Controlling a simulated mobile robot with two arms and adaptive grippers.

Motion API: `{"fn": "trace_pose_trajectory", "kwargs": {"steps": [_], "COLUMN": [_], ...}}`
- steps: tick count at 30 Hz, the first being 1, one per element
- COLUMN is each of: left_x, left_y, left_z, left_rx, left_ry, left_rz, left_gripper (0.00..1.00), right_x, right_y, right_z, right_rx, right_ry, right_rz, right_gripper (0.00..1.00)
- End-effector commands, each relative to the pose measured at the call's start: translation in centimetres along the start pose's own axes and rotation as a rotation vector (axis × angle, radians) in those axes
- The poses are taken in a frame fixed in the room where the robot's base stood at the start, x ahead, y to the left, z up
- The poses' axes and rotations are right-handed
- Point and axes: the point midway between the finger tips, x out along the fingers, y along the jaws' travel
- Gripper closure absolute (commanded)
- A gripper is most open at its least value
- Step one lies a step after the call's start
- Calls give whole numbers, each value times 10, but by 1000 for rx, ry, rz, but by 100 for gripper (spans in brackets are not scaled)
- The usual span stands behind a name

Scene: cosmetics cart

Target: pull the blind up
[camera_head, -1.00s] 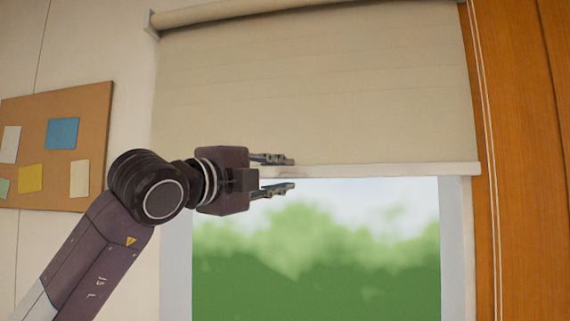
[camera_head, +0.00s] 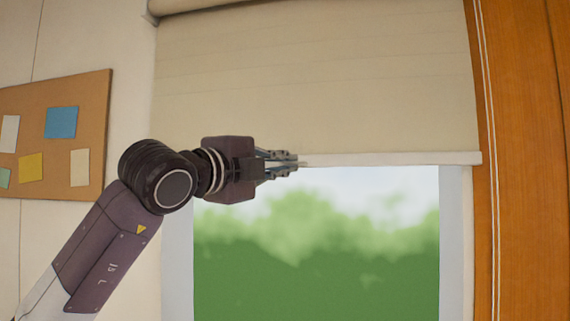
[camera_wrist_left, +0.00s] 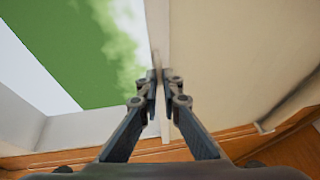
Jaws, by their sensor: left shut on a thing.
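The cream roller blind (camera_head: 320,80) hangs partway down over the window. Its pale bottom bar (camera_head: 400,158) runs level across the top of the open pane. My left gripper (camera_head: 290,162) is shut on the bottom bar, left of its middle. In the left wrist view the two fingers (camera_wrist_left: 155,88) meet on the bar (camera_wrist_left: 160,40), with the blind's cloth (camera_wrist_left: 230,60) to the right and the pane to the left. The part of the bar behind the gripper is hidden. My right gripper is in neither view.
The window pane (camera_head: 320,250) shows blurred green and sky below the bar. A cork board (camera_head: 90,110) with several paper notes hangs on the left wall. A wooden panel (camera_head: 525,200) with a thin white cord (camera_head: 488,120) stands at the right. The roller (camera_head: 190,6) is at the top.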

Motion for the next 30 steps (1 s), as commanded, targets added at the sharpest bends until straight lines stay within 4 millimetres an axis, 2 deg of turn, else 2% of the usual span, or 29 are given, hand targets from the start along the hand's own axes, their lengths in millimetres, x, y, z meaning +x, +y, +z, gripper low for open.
{"fn": "trace_pose_trajectory", "kwargs": {"steps": [5, 8, 11, 21, 25, 30], "left_x": [0, 2, 5, 16, 19, 22], "left_y": [-8, -22, -45, -144, -174, -201], "left_z": [0, 1, 2, 7, 10, 11], "left_rx": [0, 0, 0, 0, 1, 1], "left_ry": [0, 0, 1, 0, -1, 0], "left_rz": [-2, -2, -4, -4, -4, -3], "left_gripper": [100, 100, 100, 100, 100, 100], "right_x": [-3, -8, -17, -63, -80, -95], "right_y": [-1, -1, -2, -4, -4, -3], "right_z": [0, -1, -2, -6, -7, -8], "right_rx": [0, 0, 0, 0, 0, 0], "right_ry": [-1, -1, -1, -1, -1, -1], "right_rz": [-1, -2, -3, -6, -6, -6], "right_gripper": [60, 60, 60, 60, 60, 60]}}
